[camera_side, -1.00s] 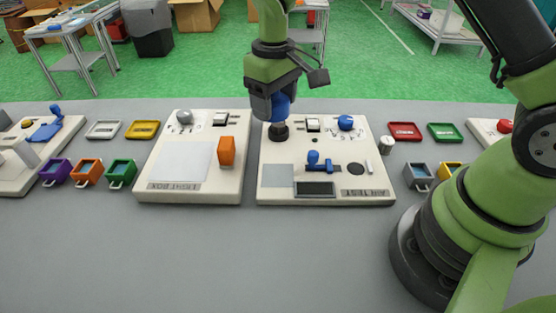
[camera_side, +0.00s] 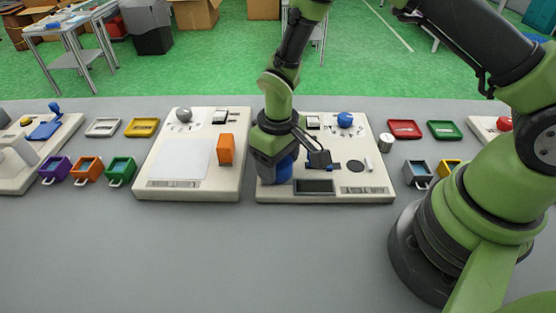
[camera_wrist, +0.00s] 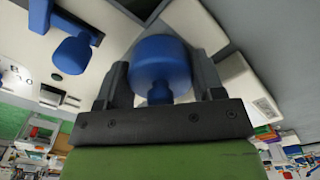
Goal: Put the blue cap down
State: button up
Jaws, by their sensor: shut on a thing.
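The blue cap (camera_side: 285,168) is a rounded blue piece between the fingers of my gripper (camera_side: 274,172). In the wrist view the cap (camera_wrist: 160,62) is a wide blue cylinder with a narrower stem, held between the two dark fingers of my gripper (camera_wrist: 163,78). In the side view it is low over the left front part of the right-hand cream board (camera_side: 350,194). The grey square pad there is hidden behind my gripper. I cannot tell whether the cap touches the board.
A blue ball knob (camera_side: 345,120) stands at the board's back. A dark display (camera_side: 315,187) lies right of my gripper. The left-hand board has an orange block (camera_side: 226,149) and a grey knob (camera_side: 184,115). The grey table in front is clear.

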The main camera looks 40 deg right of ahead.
jog(key=shift+f, duration=0.15)
jog(key=o, duration=0.9)
notch_tip(320, 180, up, 13)
jog(key=shift+f, duration=0.2)
jog(key=s+d+r+m+t+y, duration=0.1)
jog(key=s+d+r+t, duration=0.15)
jog(key=r, duration=0.35)
jog(key=s+d+r+m+t, duration=0.1)
jog(key=s+r+m, duration=0.1)
jog(key=s+r, duration=0.3)
jog(key=shift+s+d+r+m+t+y, duration=0.3)
jog(key=shift+s+r+t, duration=0.45)
jog(key=shift+s, duration=0.85)
jog(key=shift+s+d+r+m+t+y, duration=0.1)
jog(key=shift+s+r+m+t, duration=0.4)
jog(key=shift+s+r, duration=0.75)
jog(key=shift+s+d+r+m+t+y, duration=0.1)
jog(key=shift+s+d+r+m+t, duration=0.35)
jog(key=shift+s, duration=1.45)
